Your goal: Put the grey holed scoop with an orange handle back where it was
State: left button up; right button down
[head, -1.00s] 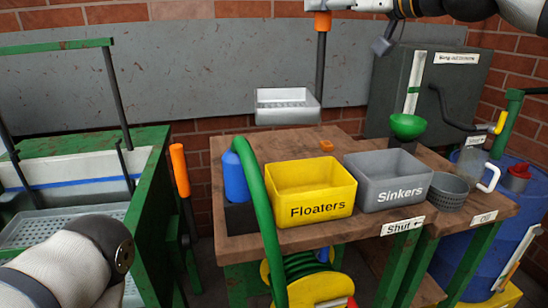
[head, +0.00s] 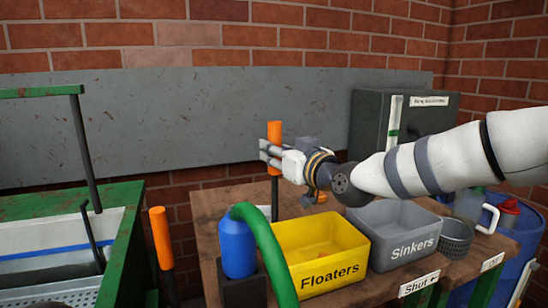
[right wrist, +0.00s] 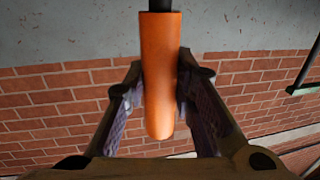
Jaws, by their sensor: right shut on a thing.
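The scoop's orange handle (head: 275,135) stands upright in the head view, with a dark shaft running down from it behind the yellow bin. The grey holed pan is hidden. My right gripper (head: 268,153) is shut around the handle, above the back left of the yellow bin. The right wrist view shows the orange handle (right wrist: 160,75) between the two fingers (right wrist: 160,105). My left gripper is not in view.
A yellow Floaters bin (head: 352,262) and a grey Sinkers bin (head: 408,246) stand on the wooden table. A blue bottle (head: 237,248) and green hose (head: 272,248) are at its left. Another orange handle (head: 161,237) stands beside the green-framed tank (head: 125,245).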

jog(key=shift+f, duration=0.4)
jog(key=c, duration=1.3)
grip_release()
jog(key=shift+c, duration=0.2)
jog(key=shift+s+d+r, duration=0.1)
jog(key=shift+r, duration=0.15)
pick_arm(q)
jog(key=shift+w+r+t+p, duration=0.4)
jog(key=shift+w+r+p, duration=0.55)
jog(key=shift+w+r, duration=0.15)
pick_arm(e)
jog(key=v, duration=1.1)
jog(key=shift+s, duration=0.35)
